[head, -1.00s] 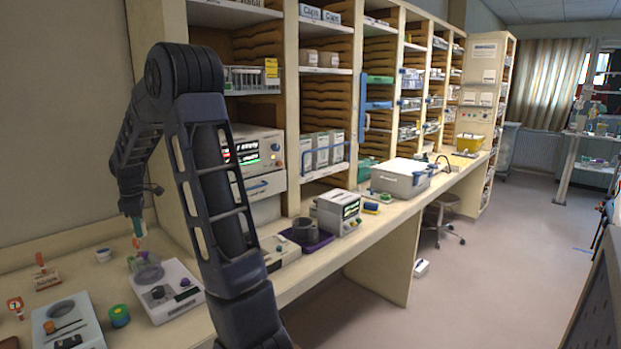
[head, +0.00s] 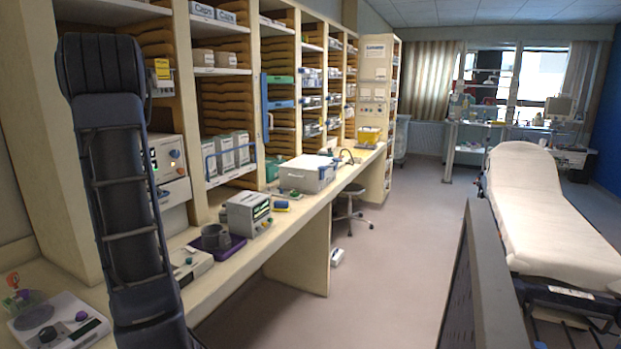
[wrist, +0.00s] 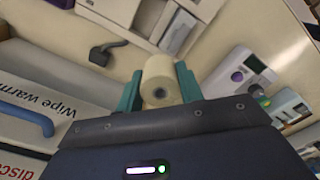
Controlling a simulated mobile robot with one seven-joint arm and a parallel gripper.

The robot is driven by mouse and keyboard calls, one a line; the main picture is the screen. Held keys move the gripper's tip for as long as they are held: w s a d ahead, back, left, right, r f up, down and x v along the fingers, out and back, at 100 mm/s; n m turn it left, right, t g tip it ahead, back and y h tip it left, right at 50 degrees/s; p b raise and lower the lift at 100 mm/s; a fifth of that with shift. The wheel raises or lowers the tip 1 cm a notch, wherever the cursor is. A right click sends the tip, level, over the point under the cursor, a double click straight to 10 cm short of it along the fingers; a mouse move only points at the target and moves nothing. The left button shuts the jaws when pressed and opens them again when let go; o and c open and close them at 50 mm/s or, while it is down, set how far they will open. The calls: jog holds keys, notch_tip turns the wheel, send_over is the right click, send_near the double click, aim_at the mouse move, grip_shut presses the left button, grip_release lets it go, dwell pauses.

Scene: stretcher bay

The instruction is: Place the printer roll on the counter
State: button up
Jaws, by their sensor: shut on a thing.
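The counter (head: 230,263) is a long cream worktop running from the lower left to the far shelves.
On the counter are a device with a purple knob (head: 58,325), a grey cup on a purple mat (head: 216,238), a monitor box (head: 247,214) and a white-grey case (head: 307,173). Shelving stands behind. A stretcher (head: 545,210) is at the right, with open floor between.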

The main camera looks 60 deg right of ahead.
jog(key=s+d+m, duration=0.2)
jog(key=s+d, duration=0.7)
jog(key=d, duration=0.1)
jog(key=r+m, duration=0.1)
send_over(220, 274)
notch_tip(220, 274, down, 20)
jog(key=shift+f, duration=0.15)
jog(key=o, duration=1)
notch_tip(220, 274, up, 12)
jog(key=shift+r, duration=0.25)
